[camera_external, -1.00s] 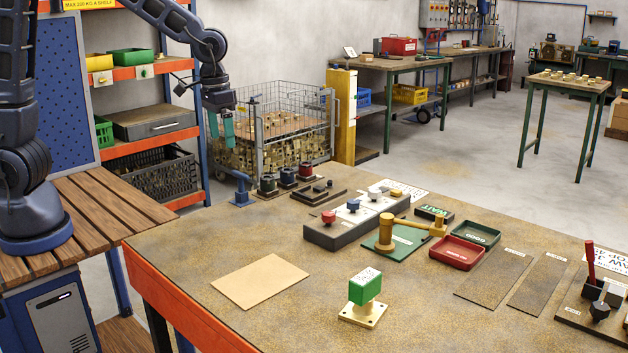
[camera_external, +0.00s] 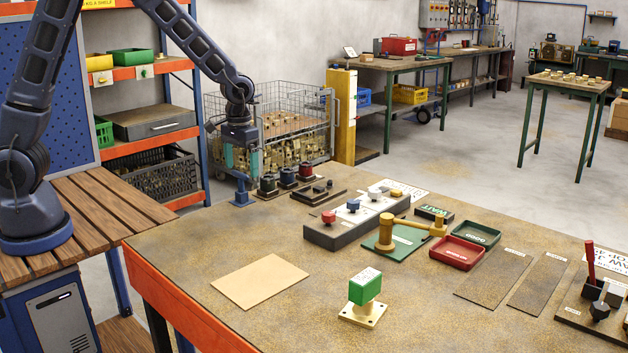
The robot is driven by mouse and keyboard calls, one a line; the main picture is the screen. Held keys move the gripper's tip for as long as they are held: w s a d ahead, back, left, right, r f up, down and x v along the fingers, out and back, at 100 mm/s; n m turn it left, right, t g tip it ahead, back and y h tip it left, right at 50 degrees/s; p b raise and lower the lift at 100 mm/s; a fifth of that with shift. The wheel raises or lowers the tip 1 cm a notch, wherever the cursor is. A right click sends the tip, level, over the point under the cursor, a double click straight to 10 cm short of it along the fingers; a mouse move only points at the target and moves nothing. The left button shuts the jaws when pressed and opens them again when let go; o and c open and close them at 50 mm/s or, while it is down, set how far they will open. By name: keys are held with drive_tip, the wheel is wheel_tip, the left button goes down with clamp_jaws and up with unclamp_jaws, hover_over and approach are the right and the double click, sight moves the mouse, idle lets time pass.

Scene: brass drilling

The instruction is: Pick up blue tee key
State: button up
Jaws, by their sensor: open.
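The blue tee key (camera_external: 241,198) stands upright at the far left corner of the workbench, on a small blue base. My gripper (camera_external: 241,168) points down directly over it with its two teal fingers apart. The fingertips are at about the height of the key's top, one to each side as seen here. The top bar is partly hidden or hard to tell from the fingers. I cannot tell whether a finger touches the key.
A wire cage of brass parts (camera_external: 300,115) is behind the bench.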

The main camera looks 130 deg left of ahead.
sight(240, 172)
drive_tip(key=f, duration=0.4)
drive_tip(key=shift+s+d, duration=0.1)
drive_tip(key=shift+s, duration=0.2)
drive_tip(key=shift+f, duration=0.6)
drive_tip(key=shift+c, duration=0.4)
drive_tip(key=c, duration=1.2)
